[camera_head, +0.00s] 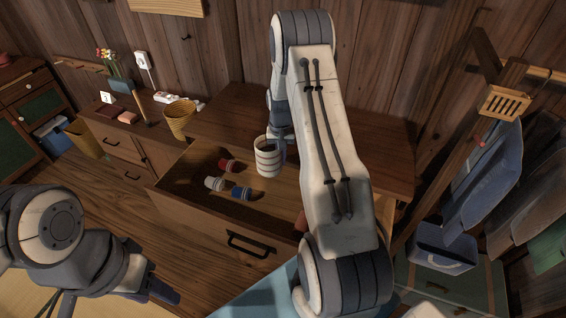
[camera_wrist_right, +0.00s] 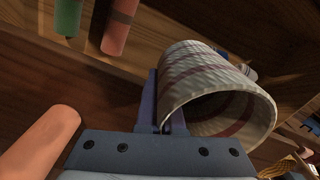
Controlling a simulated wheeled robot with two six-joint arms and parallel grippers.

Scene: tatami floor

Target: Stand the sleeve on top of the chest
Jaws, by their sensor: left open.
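The sleeve (camera_head: 267,160) is a pale, hollow cylinder with dark stripes. It stands roughly upright at the back of the open drawer's space, its open end up; whether it touches the drawer floor I cannot tell. My right gripper (camera_head: 281,146) is at its right side, mostly hidden behind my arm. In the right wrist view the gripper's fingers (camera_wrist_right: 162,112) pinch the wall of the sleeve (camera_wrist_right: 205,80), one finger inside and one outside. The chest (camera_head: 215,128) is wooden with its drawer (camera_head: 210,222) pulled out. My left gripper (camera_head: 160,290) is open and empty at lower left.
The drawer holds a red spool (camera_head: 228,165), a white spool (camera_head: 214,184) and a blue spool (camera_head: 241,193). A woven cup (camera_head: 180,118) stands on the lower cabinet at left. The chest top left of my arm looks clear. Clothes (camera_head: 485,185) hang at right.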

